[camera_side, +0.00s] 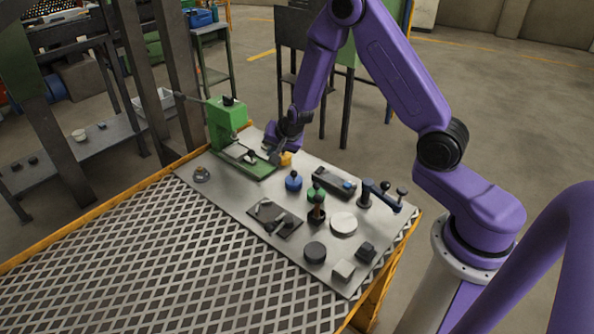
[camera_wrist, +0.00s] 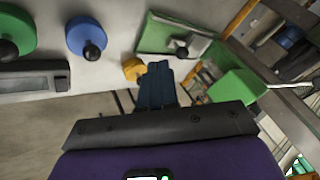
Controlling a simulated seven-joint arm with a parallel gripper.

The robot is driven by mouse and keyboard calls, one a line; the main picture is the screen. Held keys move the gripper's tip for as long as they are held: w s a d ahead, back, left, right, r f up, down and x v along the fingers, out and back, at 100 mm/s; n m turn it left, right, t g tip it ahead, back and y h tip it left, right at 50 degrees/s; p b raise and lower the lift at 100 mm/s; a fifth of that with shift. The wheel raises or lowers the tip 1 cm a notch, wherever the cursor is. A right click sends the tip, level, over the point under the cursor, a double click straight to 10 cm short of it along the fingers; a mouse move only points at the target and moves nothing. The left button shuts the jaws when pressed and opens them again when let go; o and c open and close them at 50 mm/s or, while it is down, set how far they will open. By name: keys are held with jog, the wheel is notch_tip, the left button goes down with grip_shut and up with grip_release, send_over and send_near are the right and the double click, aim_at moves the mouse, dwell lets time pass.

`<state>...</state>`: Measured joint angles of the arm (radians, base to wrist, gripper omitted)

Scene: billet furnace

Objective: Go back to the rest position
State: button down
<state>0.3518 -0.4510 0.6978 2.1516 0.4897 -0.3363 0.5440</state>
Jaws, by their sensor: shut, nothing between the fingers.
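My gripper (camera_side: 276,153) is at the far edge of the grey work plate, beside the green press. In the wrist view its fingers (camera_wrist: 157,82) are together with nothing between them. A small yellow-orange piece (camera_side: 286,159) lies close to the fingertips; it also shows in the wrist view (camera_wrist: 132,68), just left of the fingers. I cannot tell whether the fingers touch it. The green press (camera_side: 227,122) stands left of my gripper in the side view, and its green body shows at the right in the wrist view (camera_wrist: 237,86).
A blue knobbed piece (camera_side: 293,181), a green knobbed piece (camera_side: 316,193), a dark box (camera_side: 334,182), a white disc (camera_side: 343,223) and a black disc (camera_side: 315,252) stand on the plate (camera_side: 230,190). A lever fixture (camera_side: 382,195) rises at the right. The air above is clear.

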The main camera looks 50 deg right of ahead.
jog(key=s+a+r+n+g+y, duration=0.2)
jog(key=s+a+r+n, duration=0.35)
jog(key=s+a, duration=0.3)
jog(key=s+a+r+n+g+y, duration=0.2)
jog(key=s+a+r+n, duration=0.2)
jog(key=s+a+n, duration=0.4)
jog(key=s+d+r+n+g, duration=0.1)
jog(key=s+d+r+n, duration=0.1)
jog(key=s, duration=0.5)
jog(key=s+d+r+n+h, duration=0.1)
jog(key=s+d+r+n, duration=0.1)
jog(key=s, duration=0.5)
jog(key=s+d+r+n+g+h, duration=0.1)
jog(key=s+d+r+n, duration=0.1)
jog(key=s+n, duration=0.4)
jog(key=shift+s+d+r+g, duration=0.15)
jog(key=shift+s+d+g, duration=0.15)
jog(key=shift+s+d, duration=0.6)
